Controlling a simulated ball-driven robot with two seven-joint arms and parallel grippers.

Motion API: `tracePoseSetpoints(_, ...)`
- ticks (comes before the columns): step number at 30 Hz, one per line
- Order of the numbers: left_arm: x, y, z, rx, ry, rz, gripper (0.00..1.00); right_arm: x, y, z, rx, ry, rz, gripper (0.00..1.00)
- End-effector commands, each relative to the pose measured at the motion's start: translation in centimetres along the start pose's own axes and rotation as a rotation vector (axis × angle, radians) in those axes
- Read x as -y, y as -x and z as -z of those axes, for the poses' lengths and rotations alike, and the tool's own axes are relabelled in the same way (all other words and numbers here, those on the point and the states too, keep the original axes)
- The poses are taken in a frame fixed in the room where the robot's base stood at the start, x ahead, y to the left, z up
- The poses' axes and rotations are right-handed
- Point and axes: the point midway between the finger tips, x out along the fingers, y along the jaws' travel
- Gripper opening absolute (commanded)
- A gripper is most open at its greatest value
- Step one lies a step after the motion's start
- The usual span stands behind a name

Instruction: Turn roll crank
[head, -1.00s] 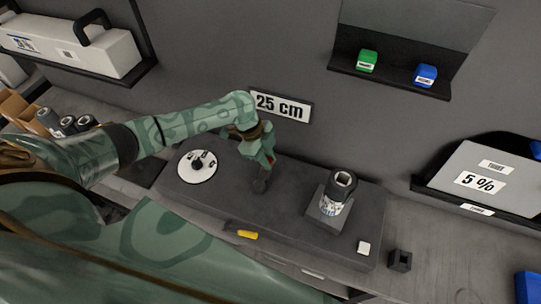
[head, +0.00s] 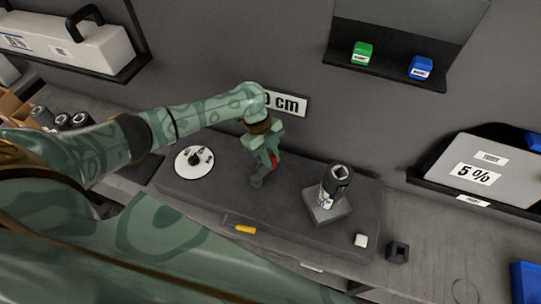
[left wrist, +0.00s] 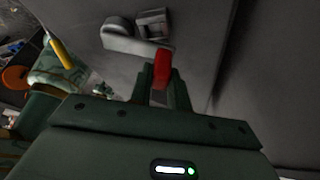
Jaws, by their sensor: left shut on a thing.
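The roll crank (head: 257,181) stands on the dark grey bench block, left of its middle. Its red handle (left wrist: 162,66) sits between the fingers in the left wrist view, with the grey crank arm (left wrist: 127,41) just beyond. My left gripper (head: 267,157) points down and is shut on the red handle, which shows as a small red patch in the head view. The fingers hide part of the crank. A dark roll (head: 337,181) stands upright on a grey square base to the right. The wall sign (head: 292,104) is partly covered by my left arm. My right gripper is not in view.
A white dial (head: 194,162) lies left of the crank. A yellow object (head: 245,229) is at the block's front edge. A shelf above holds green (head: 362,52) and blue (head: 421,67) boxes.

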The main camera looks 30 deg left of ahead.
Motion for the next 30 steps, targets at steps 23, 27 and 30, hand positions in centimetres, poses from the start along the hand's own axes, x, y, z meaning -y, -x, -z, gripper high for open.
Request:
tracePoseSetpoints(23,0.1,4.1,0.0,0.003,0.000,0.006,0.40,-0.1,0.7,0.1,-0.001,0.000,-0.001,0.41)
tracePoseSetpoints(27,0.1,8.1,0.0,0.003,-0.001,0.006,0.40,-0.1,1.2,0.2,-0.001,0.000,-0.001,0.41)
tracePoseSetpoints(30,0.1,10.8,0.0,0.003,-0.001,0.005,0.40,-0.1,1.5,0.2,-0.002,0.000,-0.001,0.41)
